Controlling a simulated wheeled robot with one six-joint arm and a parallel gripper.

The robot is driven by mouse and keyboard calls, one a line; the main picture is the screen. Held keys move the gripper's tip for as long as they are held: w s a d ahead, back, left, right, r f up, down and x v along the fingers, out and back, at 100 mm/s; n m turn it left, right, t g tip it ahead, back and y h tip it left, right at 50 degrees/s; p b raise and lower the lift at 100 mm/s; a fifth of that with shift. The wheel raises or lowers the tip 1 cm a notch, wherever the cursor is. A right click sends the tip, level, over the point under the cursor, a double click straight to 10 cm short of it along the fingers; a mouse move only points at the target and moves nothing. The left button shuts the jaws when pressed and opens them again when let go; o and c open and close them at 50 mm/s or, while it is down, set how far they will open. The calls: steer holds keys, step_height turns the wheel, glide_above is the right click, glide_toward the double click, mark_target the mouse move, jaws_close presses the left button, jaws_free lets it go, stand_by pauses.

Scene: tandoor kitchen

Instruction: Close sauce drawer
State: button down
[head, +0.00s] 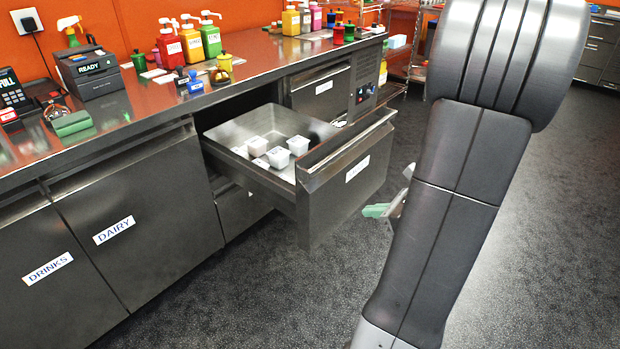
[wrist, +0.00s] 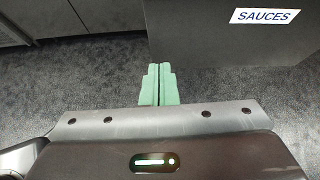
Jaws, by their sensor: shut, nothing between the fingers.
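The sauce drawer (head: 345,185) is pulled far out from the steel counter in the head view, with several small white tubs (head: 278,156) inside. Its dark front carries a white label, which reads SAUCES (wrist: 265,16) in the wrist view. My gripper (head: 376,210) is beside the drawer front, on its outer right side, partly hidden by my arm in the head view. In the wrist view its green fingers (wrist: 159,85) are together and empty, below and left of the label. I cannot tell whether they touch the drawer.
The drinks door (head: 48,270) and dairy door (head: 113,230) are shut to the left. A counter top (head: 130,110) with bottles, a card terminal and pots runs above. Open dark floor (head: 530,250) lies to the right and in front.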

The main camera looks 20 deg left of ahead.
steer(key=w, duration=0.1)
steer(key=b, duration=0.3)
glide_toward(319, 198)
step_height(319, 198, down, 4)
steer(key=a, duration=0.2)
steer(key=w+a, duration=0.1)
steer(key=shift+w+a+r, duration=0.15)
steer(key=shift+a, duration=0.1)
steer(key=shift+w+a, duration=0.3)
steer(key=shift+a, duration=0.45)
